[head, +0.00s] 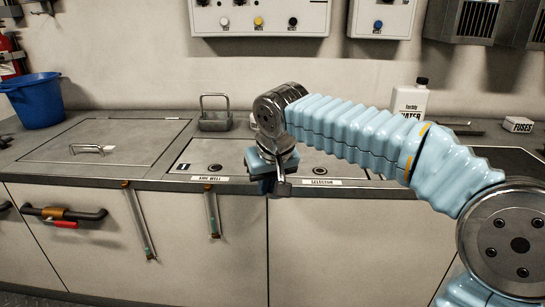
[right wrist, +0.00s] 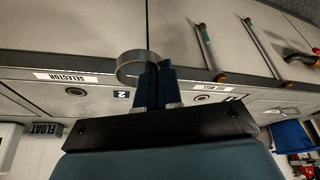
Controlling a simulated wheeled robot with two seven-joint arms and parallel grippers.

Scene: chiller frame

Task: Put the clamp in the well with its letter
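My right gripper (head: 268,172) hangs over the front edge of the counter (head: 120,182), near the middle of the head view. In the right wrist view its two dark blue fingers (right wrist: 156,85) are close together. A curved metal band, which looks like the clamp (right wrist: 130,62), sticks out at the fingertips and seems gripped between them. In the head view a small grey part shows under the gripper, but I cannot make out its shape. No letter on the clamp is legible. A label ending in "WELL" (head: 213,178) is on the counter edge, left of the gripper. My left gripper is not in view.
A "SELECTOR" label (head: 322,182) is right of the gripper. A closed hatch (head: 60,150) lies at left. A metal holder (head: 214,122), a water bottle (head: 409,102) and a fuses box (head: 518,125) stand at the back. A blue bucket (head: 35,102) is far left. Tubes (head: 138,225) hang in front.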

